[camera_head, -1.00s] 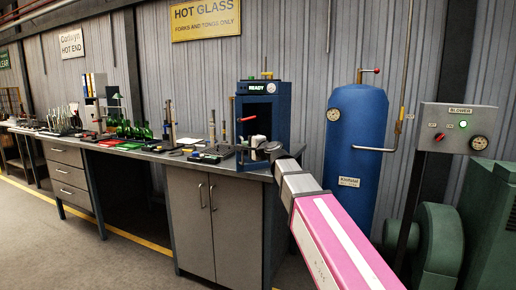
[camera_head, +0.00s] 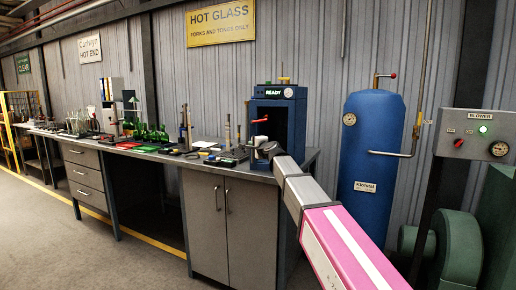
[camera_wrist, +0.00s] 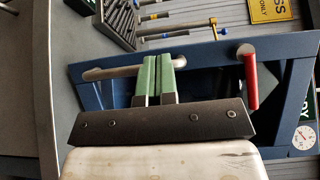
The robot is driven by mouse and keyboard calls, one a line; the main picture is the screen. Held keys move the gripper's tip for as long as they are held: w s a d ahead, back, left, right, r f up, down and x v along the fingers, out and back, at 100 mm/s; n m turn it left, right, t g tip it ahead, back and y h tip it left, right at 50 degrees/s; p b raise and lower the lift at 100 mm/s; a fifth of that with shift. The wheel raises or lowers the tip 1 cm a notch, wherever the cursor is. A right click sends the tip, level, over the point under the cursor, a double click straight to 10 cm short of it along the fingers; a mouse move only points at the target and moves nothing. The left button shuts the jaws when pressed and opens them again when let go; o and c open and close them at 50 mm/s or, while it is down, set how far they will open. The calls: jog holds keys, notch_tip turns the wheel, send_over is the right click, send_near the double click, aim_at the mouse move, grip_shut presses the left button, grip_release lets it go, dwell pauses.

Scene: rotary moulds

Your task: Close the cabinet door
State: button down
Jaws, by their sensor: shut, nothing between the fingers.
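A blue cabinet (camera_head: 291,125) with a lit READY panel stands on the bench, its front showing a dark opening. A red handle (camera_head: 261,120) sticks out at its front and also shows in the wrist view (camera_wrist: 251,82). My gripper (camera_head: 266,149) is at the cabinet's lower front. In the wrist view its green fingers (camera_wrist: 158,72) are pressed together, empty, in front of the blue frame and beside a grey bar (camera_wrist: 112,72). I cannot tell whether they touch the bar. The door's exact angle is hidden. Two grey doors (camera_head: 204,222) under the bench look shut.
The bench (camera_head: 175,157) holds tools and green bottles (camera_head: 150,133) left of the cabinet. A blue tank (camera_head: 368,165) and a blower panel (camera_head: 478,133) stand to the right. The floor (camera_head: 75,240) in front at left is clear.

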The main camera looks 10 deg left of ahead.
jog(key=w+a, duration=0.2)
jog(key=w, duration=0.6)
jog(key=shift+w+a, duration=0.15)
jog(key=shift+w, duration=0.25)
